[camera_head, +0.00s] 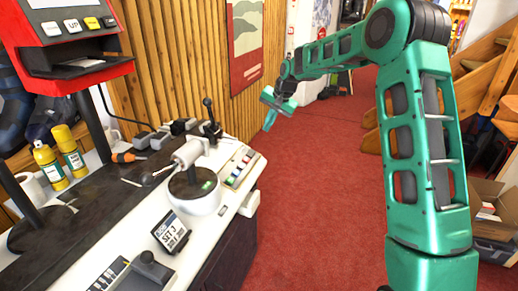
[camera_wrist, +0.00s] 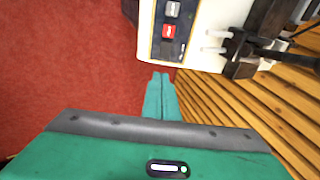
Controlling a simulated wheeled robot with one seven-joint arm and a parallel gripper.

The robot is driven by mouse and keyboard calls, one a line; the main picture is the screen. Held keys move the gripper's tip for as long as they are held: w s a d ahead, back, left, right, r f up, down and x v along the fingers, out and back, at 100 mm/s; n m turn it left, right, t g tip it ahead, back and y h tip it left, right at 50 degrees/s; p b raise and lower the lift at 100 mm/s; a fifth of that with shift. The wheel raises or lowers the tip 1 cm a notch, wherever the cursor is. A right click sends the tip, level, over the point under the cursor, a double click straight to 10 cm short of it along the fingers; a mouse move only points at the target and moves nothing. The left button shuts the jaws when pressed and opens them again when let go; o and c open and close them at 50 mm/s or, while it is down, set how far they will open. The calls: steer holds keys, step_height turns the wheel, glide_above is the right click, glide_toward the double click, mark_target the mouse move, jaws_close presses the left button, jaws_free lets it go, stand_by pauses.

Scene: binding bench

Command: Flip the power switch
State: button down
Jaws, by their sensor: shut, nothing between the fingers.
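My gripper (camera_head: 270,122) is shut and empty. It hangs in the air past the far right end of the bench, over the red floor. In the wrist view, its green fingertips (camera_wrist: 160,77) meet just short of the bench's white end. A dark switch panel (camera_wrist: 169,32) there carries a grey switch (camera_wrist: 172,9) and a red switch (camera_wrist: 168,31), apart from the fingertips. In the head view, a strip of coloured buttons (camera_head: 240,167) lies on the bench's right side. I cannot tell from any label which switch is the power switch.
The bench holds a white machine (camera_head: 194,191) with a lever, a small "SET J" display (camera_head: 171,232) and yellow bottles (camera_head: 48,165). A black upright lever (camera_head: 210,112) rises near the gripper. A slatted wood wall (camera_head: 190,50) runs behind. The red floor (camera_head: 315,200) is open.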

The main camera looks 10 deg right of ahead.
mark_target(251, 153)
stand_by(0.3)
steer(key=x, duration=1.4)
steer(key=shift+d, duration=0.1)
